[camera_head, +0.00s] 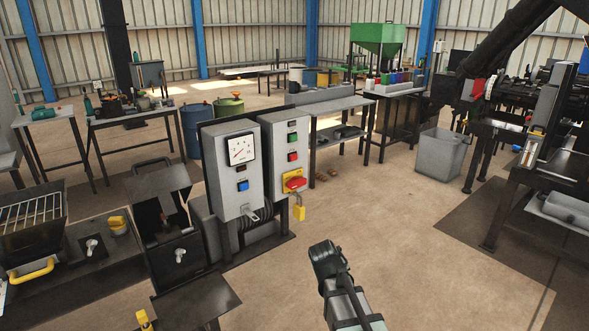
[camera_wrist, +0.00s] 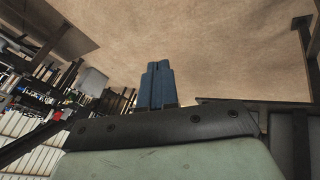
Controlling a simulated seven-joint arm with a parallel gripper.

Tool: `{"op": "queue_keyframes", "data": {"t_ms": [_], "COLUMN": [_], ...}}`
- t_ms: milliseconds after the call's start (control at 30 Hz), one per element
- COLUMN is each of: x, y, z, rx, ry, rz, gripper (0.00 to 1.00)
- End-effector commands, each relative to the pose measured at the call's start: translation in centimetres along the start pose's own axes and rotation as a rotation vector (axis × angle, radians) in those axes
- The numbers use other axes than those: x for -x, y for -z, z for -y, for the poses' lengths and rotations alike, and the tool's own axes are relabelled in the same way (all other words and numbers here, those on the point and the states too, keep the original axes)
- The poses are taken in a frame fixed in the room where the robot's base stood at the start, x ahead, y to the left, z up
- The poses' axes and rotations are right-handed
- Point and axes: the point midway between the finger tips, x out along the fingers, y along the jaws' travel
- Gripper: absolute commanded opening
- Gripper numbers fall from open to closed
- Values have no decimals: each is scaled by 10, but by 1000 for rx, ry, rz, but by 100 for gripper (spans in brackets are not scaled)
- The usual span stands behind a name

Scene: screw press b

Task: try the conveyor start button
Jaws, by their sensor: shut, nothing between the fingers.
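Two grey control boxes stand side by side in the head view. The right box (camera_head: 275,150) has a green button (camera_head: 292,137), a red button (camera_head: 292,156) below it, and a red switch (camera_head: 295,184) on a yellow plate. The left box (camera_head: 231,196) has a dial gauge (camera_head: 241,150), a small red spot and a blue button (camera_head: 242,185). I cannot read any label naming the conveyor start button. My gripper (camera_wrist: 158,68) is shut and empty in the wrist view, its blue fingers together. In the head view my arm's dark end is low, right of and apart from the boxes.
A yellow padlock (camera_head: 299,212) hangs below the red switch. A low dark bench with a wire grate (camera_head: 30,209) lies left of the boxes. A grey bin (camera_head: 440,154) and dark machinery stand at right. Open floor (camera_head: 430,240) lies right of my arm.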

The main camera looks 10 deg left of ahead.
Motion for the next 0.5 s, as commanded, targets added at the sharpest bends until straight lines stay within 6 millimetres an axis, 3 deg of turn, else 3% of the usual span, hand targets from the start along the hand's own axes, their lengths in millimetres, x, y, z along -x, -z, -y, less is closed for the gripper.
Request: {"op": "queue_keyframes", "data": {"t_ms": [100, 500], "x": [24, 120], "y": [35, 139], "z": [-19, -91], "rx": [45, 285], "ry": [-66, -369], "rz": [-80, -327], "gripper": [0, 0]}}
